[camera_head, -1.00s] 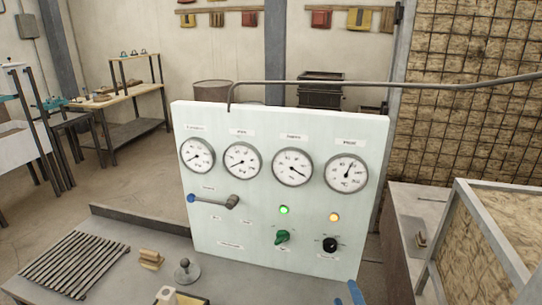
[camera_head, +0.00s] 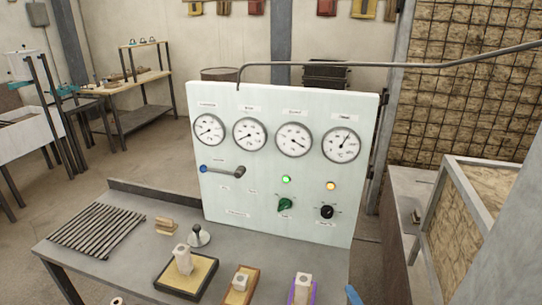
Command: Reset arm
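A pale control panel (camera_head: 275,212) stands upright at the back of a grey metal table (camera_head: 75,262). It has a row of round gauges, a lever with a blue tip (camera_head: 222,171) pointing left, a green knob (camera_head: 285,204) and a black knob (camera_head: 327,212). A green light (camera_head: 286,179) and a yellow light (camera_head: 331,186) are lit.
On the table are a slatted grate (camera_head: 97,229), a wooden block (camera_head: 166,227), a round-knobbed tool (camera_head: 199,236) and sand-filled moulds, one black-framed (camera_head: 171,287). A pipe (camera_head: 420,65) runs above the panel. A framed crate (camera_head: 470,200) stands at right.

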